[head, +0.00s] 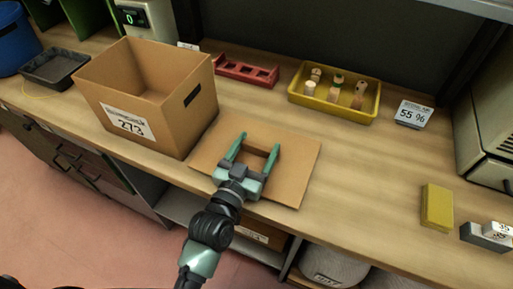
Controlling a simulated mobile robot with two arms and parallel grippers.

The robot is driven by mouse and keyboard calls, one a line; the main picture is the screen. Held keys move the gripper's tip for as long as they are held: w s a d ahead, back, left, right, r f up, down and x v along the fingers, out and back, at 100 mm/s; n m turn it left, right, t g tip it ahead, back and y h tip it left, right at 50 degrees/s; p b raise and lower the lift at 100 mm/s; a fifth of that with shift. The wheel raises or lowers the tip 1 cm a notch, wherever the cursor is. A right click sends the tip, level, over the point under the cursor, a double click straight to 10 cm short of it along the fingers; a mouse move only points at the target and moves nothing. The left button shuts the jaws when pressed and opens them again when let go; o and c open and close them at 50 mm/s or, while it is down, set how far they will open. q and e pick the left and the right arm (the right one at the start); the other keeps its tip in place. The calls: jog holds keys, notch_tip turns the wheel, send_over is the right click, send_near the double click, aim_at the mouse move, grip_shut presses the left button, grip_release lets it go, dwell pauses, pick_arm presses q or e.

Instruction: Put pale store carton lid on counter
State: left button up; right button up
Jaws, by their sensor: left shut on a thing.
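The carton lid (299,165) is a flat tan cardboard panel. It lies level at the counter's front edge, right of the carton; I cannot tell if it fully touches the counter. My left gripper (256,151) is over the lid, its two green fingers set wide and shut on it; the exact contact is hard to see. The carton (135,95) is brown, open at the top and labelled 273. The wooden counter (365,170) runs across the view. My right gripper is not in view.
A yellow tray (333,112) with several stoppers and a red rack (246,71) stand behind. A yellow block (436,207) lies at the right, with a 55 % display (413,114) farther back. A black tray (54,68) is at the left.

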pick_arm(q)
jog(key=shift+s, duration=0.15)
jog(key=o, duration=1.4)
jog(key=shift+f, duration=0.1)
